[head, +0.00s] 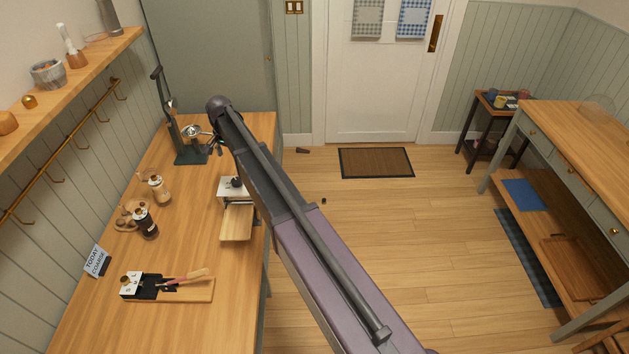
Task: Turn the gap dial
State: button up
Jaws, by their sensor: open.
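A white-topped device with a round black knob (237,182) stands near the right edge of the left wooden counter, with a pale wooden tray (237,224) in front of it. The knob may be the gap dial; no marking on it is readable. My arm rises from the lower right and passes just right of this device, covering part of that side. A small sign (96,261) on the counter reads "TODAY COARSE".
A dark lever stand (188,150) is at the counter's far end. Two small hand grinders (146,224) stand at its left. A board with a black-and-white block and brush (170,289) lies in front. Floor between counter and right bench (570,130) is mostly open.

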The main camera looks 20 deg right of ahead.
jog(key=d+f+y+b, duration=0.1)
jog(key=d+f+b, duration=0.1)
jog(key=b, duration=0.1)
jog(key=d+f+y+b, duration=0.2)
jog(key=f+b, duration=0.1)
jog(key=d+f+y+b, duration=0.1)
jog(key=d+f+b, duration=0.1)
jog(key=b, duration=0.1)
jog(key=shift+s+d+f+g+y+b, duration=0.1)
jog(key=shift+s+f+g+y+b, duration=0.1)
jog(key=shift+f+g+y+b, duration=0.15)
jog(key=s+d+f+n+t+y+b, duration=0.1)
jog(key=d+f+t+y+b, duration=0.1)
jog(key=d+f+y+b, duration=0.4)
jog(key=s+d+f+n+t+y+b, duration=0.1)
jog(key=d+f+y+b, duration=0.4)
jog(key=d+b, duration=1.1)
jog(key=shift+s+d+f+n+t+y+b, duration=0.35)
jog(key=shift+s+f+t+b, duration=0.45)
jog(key=shift+b, duration=2.3)
jog(key=shift+w+a+t, duration=0.15)
jog(key=shift+t, duration=0.2)
